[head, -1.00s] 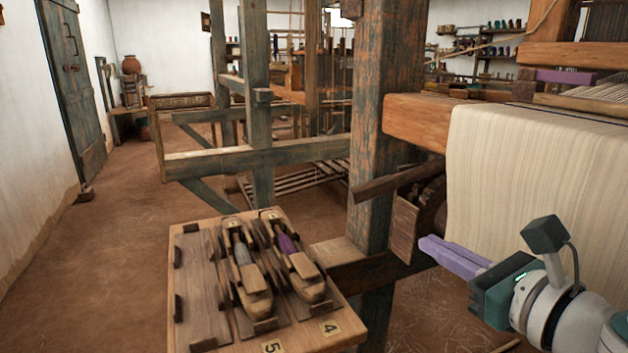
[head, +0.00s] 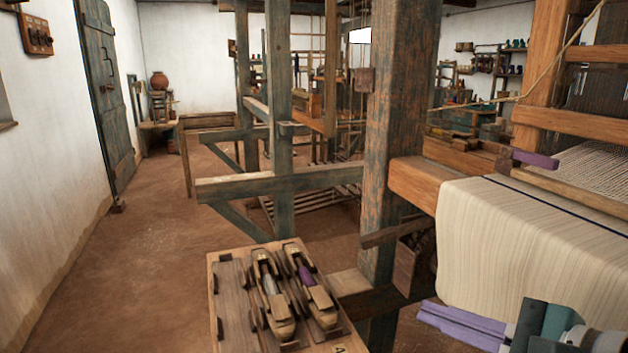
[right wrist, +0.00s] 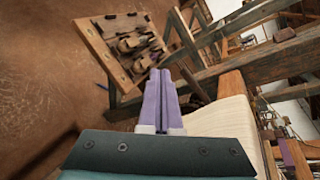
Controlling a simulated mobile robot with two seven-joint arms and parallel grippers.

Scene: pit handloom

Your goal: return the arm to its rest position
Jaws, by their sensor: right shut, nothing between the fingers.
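My right gripper (head: 462,326) is at the lower right of the head view, in front of the cream cloth on the loom. Its two purple fingers are together with nothing between them. In the right wrist view the closed fingers (right wrist: 160,98) point away from the camera, apart from the shuttle board. The wooden shuttle board (head: 232,312) is to the left of the gripper. It holds a shuttle with grey thread (head: 272,290) and a shuttle with purple thread (head: 309,283). My left gripper is not in view.
The loom's thick upright post (head: 397,130) and cream cloth roll (head: 480,235) stand close to my right arm. A second timber frame (head: 280,185) is behind the board. Open earthen floor (head: 150,250) lies at left, beside a dark door (head: 103,95).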

